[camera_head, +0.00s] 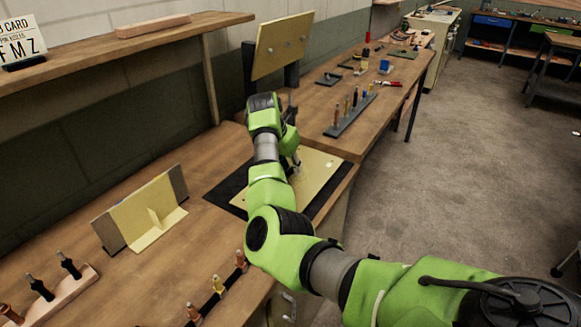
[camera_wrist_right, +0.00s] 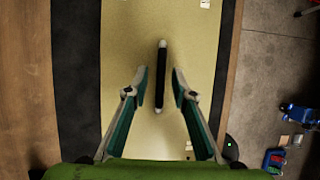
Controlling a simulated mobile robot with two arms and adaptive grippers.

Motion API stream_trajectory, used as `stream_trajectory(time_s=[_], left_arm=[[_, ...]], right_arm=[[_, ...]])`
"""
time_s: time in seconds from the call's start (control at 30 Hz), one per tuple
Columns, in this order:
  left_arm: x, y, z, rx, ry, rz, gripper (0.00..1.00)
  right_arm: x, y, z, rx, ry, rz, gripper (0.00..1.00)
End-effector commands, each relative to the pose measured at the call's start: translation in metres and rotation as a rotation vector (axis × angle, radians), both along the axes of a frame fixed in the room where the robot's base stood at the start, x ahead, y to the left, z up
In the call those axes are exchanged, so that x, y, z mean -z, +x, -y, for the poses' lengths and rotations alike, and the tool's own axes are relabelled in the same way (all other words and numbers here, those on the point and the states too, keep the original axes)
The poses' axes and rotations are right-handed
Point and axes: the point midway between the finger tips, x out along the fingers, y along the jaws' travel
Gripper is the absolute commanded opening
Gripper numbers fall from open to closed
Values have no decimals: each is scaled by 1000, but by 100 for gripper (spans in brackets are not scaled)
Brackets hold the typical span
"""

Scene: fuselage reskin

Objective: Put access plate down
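The access plate (camera_head: 318,165) is a flat pale-yellow sheet lying on a black mat (camera_head: 226,190) on the wooden bench. In the right wrist view the plate (camera_wrist_right: 120,30) fills the middle and carries a black bar handle (camera_wrist_right: 162,75) with light ends. My right gripper (camera_wrist_right: 160,82) is over the plate, its two fingers apart, one on each side of the handle with a visible gap to it. In the head view my right gripper (camera_head: 294,168) is partly hidden by my arm. My left gripper is not in view.
A yellow panel (camera_head: 282,45) stands tilted on a dark stand behind the plate. An angled yellow piece on a grey backing (camera_head: 140,215) stands at left. A tool rack (camera_head: 350,112) is beyond the mat. Several tools stand in holders at the front left.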

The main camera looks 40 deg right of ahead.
Motion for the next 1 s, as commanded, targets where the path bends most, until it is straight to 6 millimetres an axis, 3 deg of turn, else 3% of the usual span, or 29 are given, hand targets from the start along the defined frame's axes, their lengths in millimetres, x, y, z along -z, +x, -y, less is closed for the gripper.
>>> stream_trajectory(time_s=[0.17, 0.6, 1.0], left_arm=[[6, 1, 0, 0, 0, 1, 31], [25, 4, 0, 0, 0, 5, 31], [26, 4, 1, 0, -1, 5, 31]], right_arm=[[-18, -1, -8, 0, 0, 6, 24], [-96, -14, -41, -1, 1, 4, 24], [-110, -17, -46, 0, 0, 0, 24]])
